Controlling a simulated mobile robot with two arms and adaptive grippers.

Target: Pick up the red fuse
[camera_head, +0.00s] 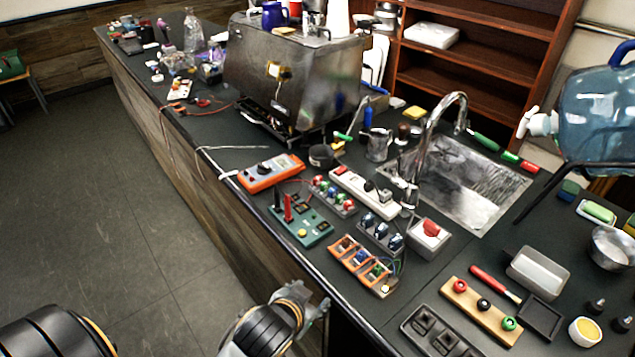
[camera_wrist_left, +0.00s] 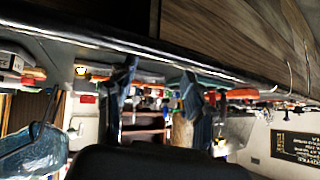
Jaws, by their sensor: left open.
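A small grey rack (camera_head: 335,197) on the counter holds several small colored pieces, among them a red one (camera_head: 319,181) at its far end that looks like the red fuse; it is too small to be sure. My left gripper (camera_head: 304,299) is in the lower middle of the head view, off the counter's front edge and well short of the rack. Its two fingers also show in the left wrist view (camera_wrist_left: 160,72), spread apart with nothing between them. I cannot make out the fuse in the wrist view. My right gripper is out of view.
Around the rack are an orange multimeter (camera_head: 270,173), a green board (camera_head: 301,226) with probes, a white power strip (camera_head: 364,192), an orange rack (camera_head: 361,262) and a red-button box (camera_head: 429,237). The counter edge (camera_wrist_left: 130,42) runs across the wrist view. The floor (camera_head: 130,210) is clear.

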